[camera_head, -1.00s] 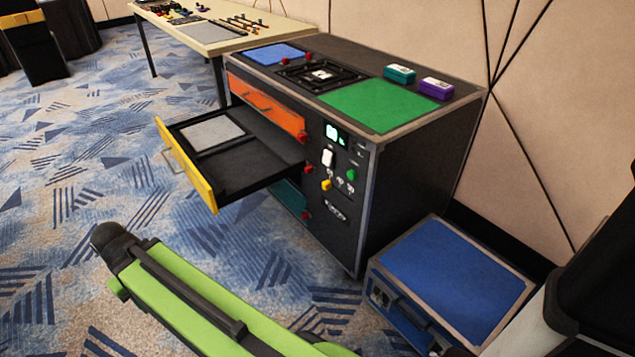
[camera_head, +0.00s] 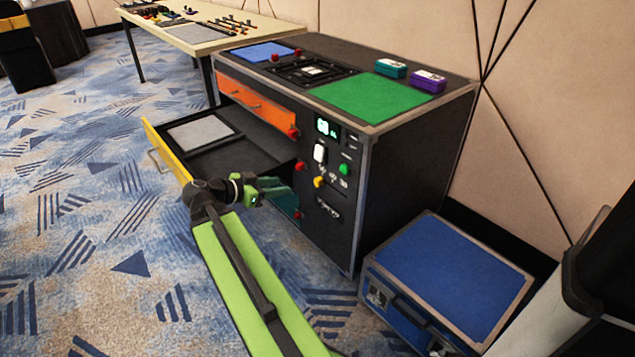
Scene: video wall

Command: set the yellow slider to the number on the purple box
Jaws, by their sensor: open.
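The yellow slider (camera_head: 319,182) is a small yellow knob on the right part of the black cabinet's front panel, below a white switch (camera_head: 319,153). The purple box (camera_head: 428,80) lies on the cabinet top at the back right. It has a white label, too small to read. My gripper (camera_head: 268,188) is at the end of my bent green arm, in front of the lower cabinet front. It is left of the yellow slider and apart from it. It is open and seen from behind, with its fingers mostly hidden.
The yellow-fronted drawer (camera_head: 168,152) stands pulled out left of my gripper. A lit display (camera_head: 327,127), a green button (camera_head: 344,169) and red knobs are near the slider. A teal box (camera_head: 391,68) is beside the purple box. A blue case (camera_head: 450,268) stands at right.

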